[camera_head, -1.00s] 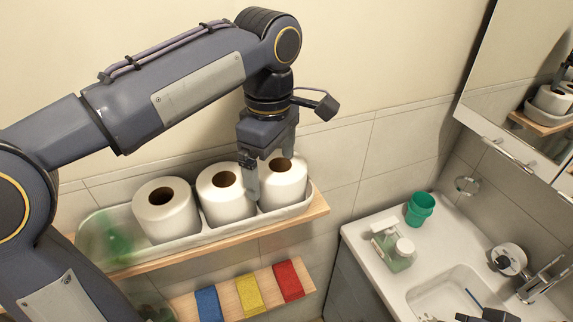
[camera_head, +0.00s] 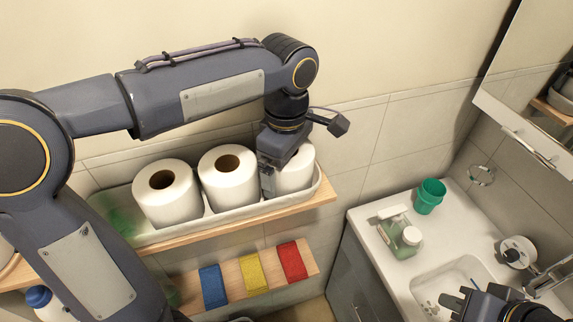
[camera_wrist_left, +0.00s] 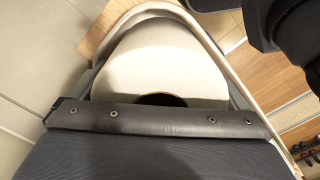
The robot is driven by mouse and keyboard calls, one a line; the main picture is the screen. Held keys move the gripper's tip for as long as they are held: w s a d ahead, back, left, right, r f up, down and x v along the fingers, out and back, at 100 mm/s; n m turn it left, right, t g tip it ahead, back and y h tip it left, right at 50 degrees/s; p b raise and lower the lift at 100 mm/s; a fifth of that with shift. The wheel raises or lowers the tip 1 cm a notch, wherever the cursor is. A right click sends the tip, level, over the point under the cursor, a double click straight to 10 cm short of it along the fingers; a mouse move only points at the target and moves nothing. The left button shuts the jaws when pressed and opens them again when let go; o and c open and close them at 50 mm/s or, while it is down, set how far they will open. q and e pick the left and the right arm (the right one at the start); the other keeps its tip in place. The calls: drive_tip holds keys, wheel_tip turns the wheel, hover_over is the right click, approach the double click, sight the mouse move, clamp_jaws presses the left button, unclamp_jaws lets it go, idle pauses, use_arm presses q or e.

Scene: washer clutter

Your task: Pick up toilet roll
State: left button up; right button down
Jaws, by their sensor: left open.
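Three white toilet rolls stand upright in a pale tray (camera_head: 160,237) on a wooden shelf: the left roll (camera_head: 167,203), the middle roll (camera_head: 230,187) and the right roll (camera_head: 296,173). My left gripper (camera_head: 270,182) is open and lowered over the right roll, with one finger in the gap beside the middle roll. Its other finger is hidden. In the left wrist view the right roll (camera_wrist_left: 160,65) lies just beyond the gripper body, with part of its dark core hole showing. My right gripper (camera_head: 492,302) is at the lower right by the sink, partly cut off.
A green translucent item (camera_head: 120,222) is in the tray's left end. Blue, yellow and red cloths (camera_head: 252,272) hang over a lower shelf. A green cup (camera_head: 429,196) and a soap bottle (camera_head: 405,240) stand by the sink (camera_head: 450,283). The wall is close behind the tray.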

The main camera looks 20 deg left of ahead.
use_arm(q)
drive_tip(key=shift+c, duration=0.5)
drive_tip(key=c, duration=0.6)
drive_tip(key=shift+o, duration=0.2)
drive_tip(key=shift+r, duration=0.1)
